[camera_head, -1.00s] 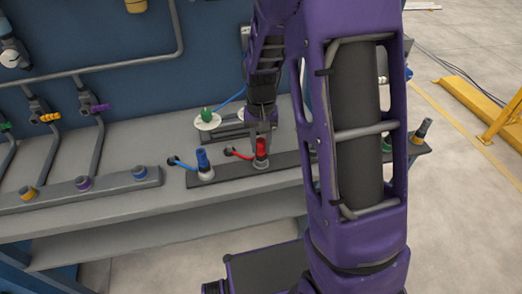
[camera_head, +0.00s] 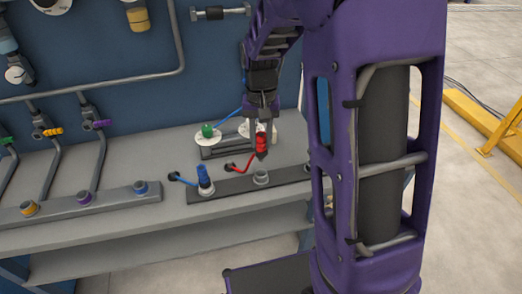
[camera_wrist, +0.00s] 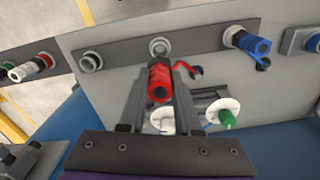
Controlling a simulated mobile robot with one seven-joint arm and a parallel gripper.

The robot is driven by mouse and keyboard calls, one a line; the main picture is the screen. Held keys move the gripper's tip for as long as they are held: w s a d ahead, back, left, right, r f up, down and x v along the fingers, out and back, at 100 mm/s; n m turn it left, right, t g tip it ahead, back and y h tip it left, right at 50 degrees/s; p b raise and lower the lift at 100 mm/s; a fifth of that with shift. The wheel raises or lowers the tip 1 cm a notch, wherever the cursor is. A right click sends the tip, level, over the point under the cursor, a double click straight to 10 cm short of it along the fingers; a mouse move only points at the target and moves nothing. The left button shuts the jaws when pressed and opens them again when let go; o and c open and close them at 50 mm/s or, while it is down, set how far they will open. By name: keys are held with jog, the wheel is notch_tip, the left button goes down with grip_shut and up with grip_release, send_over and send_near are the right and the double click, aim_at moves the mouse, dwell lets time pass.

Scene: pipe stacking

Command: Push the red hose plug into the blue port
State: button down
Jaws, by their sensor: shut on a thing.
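The red plug (camera_head: 260,142) is held upright between the fingers of my gripper (camera_head: 262,150), which is shut on it. The plug is above the dark rail, apart from it, and a red hose trails from it to the left. In the wrist view the red plug (camera_wrist: 159,82) shows between the fingers, and an empty grey socket (camera_wrist: 159,47) lies just beyond it. A port with a blue ring (camera_head: 140,187) is at the right end of the left-hand rail. It shows partly at the right edge of the wrist view (camera_wrist: 314,42).
A blue plug (camera_head: 204,180) stands in the dark rail (camera_head: 232,184), between the red plug and the blue-ringed port. Behind are white discs, one with a green plug (camera_head: 207,131). Purple (camera_head: 85,197) and orange (camera_head: 28,209) ringed ports sit further left. Pipes line the blue wall.

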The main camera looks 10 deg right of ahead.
jog(key=shift+r, duration=1.05)
notch_tip(320, 180, up, 3)
jog(key=p, duration=0.2)
jog(key=shift+p, duration=0.35)
jog(key=shift+r+p, duration=0.35)
jog(key=shift+r, duration=2.15)
jog(key=shift+a, duration=0.1)
